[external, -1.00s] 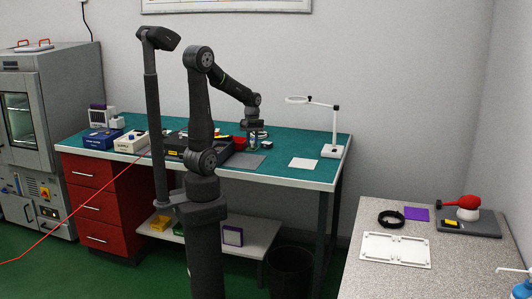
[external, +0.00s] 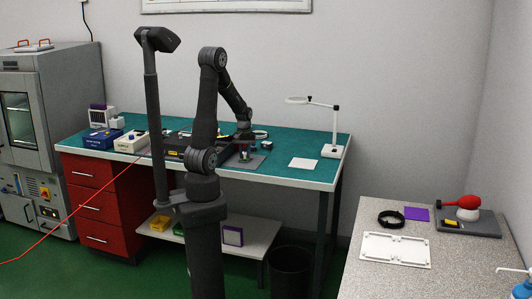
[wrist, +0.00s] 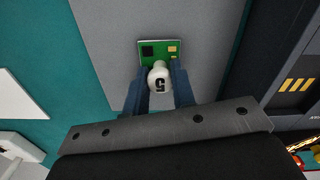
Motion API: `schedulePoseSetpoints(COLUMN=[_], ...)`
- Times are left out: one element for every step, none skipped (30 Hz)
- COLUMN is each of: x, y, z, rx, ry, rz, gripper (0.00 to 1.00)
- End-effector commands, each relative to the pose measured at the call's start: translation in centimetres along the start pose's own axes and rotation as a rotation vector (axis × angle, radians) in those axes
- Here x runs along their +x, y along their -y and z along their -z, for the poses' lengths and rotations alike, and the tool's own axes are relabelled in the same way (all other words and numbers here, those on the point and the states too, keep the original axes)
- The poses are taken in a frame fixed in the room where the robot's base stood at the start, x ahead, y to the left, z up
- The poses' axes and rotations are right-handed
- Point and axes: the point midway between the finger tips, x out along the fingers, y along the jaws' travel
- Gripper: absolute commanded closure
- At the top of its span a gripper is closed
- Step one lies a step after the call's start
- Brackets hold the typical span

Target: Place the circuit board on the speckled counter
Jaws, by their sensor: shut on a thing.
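The green circuit board (wrist: 173,52) shows just beyond my fingertips in the wrist view, with dark and tan parts on its face. A white knob marked 5 (wrist: 159,78) is between the two fingers of my gripper (wrist: 160,82), in front of the board. My gripper is shut on the board by this knob. In the external view my gripper (external: 244,151) is low over the grey mat on the green bench; whether the board touches the mat is unclear. The speckled counter (external: 462,266) is at the lower right, far from my gripper.
The grey mat (external: 252,162) lies on the green bench (external: 275,146), near a white sheet (external: 303,163) and a magnifier lamp (external: 331,151). The counter holds a white frame tray (external: 396,236), black ring (external: 391,226), purple square (external: 417,214) and grey-based tool (external: 470,228). Bare counter is right of the tray.

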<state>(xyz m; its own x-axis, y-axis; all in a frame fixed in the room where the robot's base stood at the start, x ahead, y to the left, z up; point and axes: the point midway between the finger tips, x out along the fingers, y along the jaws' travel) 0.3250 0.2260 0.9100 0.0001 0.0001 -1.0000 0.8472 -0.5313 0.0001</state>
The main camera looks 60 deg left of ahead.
Motion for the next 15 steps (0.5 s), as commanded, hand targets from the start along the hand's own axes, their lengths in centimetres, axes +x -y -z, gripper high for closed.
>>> schedulePoseSetpoints(x=[-0.03,-0.03,-0.04,-0.02,0.03,0.15,0.25,0.35,0.29,0.28,0.28,0.27,0.27,0.27,0.27], y=[-0.01,-0.01,-0.02,-0.01,-0.01,-0.01,-0.01,-0.01,-0.02,-0.02,-0.02,-0.02,-0.02,-0.02,-0.02], z=[0.01,0.01,0.01,0.0,0.0,-0.01,-0.02,-0.02,0.0,0.0,0.0,0.0,0.0,0.0,0.0], rx=[0.0,0.0,0.0,0.0,0.0,0.0,0.0,0.0,0.0,0.0,0.0,0.0,0.0,0.0,0.0], ry=[0.0,0.0,0.0,0.0,0.0,0.001,0.001,0.001,0.0,0.0,0.0,0.0,0.0,0.0,0.0], rz=[0.0,0.0,0.0,0.0,0.0,0.0,0.0,0.0,0.0,0.0,0.0,0.0,0.0,0.0,0.0], gripper=[0.99,0.99,0.99,0.99,0.99,0.99,0.99,0.99,0.69,0.63,0.57,0.55,0.55,0.55,0.55])
